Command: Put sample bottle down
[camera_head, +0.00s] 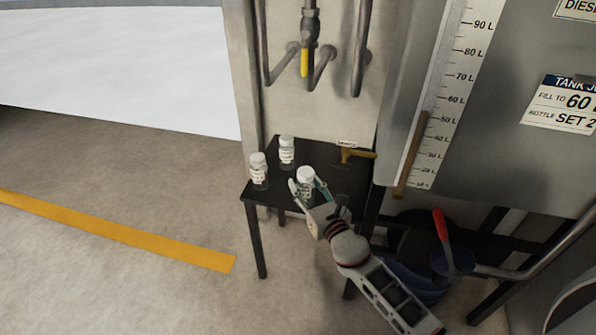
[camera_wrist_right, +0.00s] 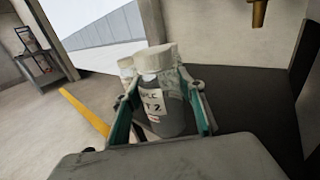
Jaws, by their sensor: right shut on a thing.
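A clear sample bottle with a white cap and a white label (camera_wrist_right: 160,102) stands between the fingers of my right gripper. The same bottle shows in the head view (camera_head: 306,176) over the small black table (camera_head: 345,182). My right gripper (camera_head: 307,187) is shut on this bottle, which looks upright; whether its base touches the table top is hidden. Two more white-capped bottles stand on the table, one at the left front corner (camera_head: 259,171) and one further back (camera_head: 287,152). My left gripper is not in view.
A brass tap (camera_head: 357,154) sticks out over the table's back right, under a small label. A tank with a litre scale (camera_head: 450,90) stands to the right. A red-handled lever (camera_head: 440,225) is at lower right. Pipes with a yellow handle (camera_head: 304,62) hang above.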

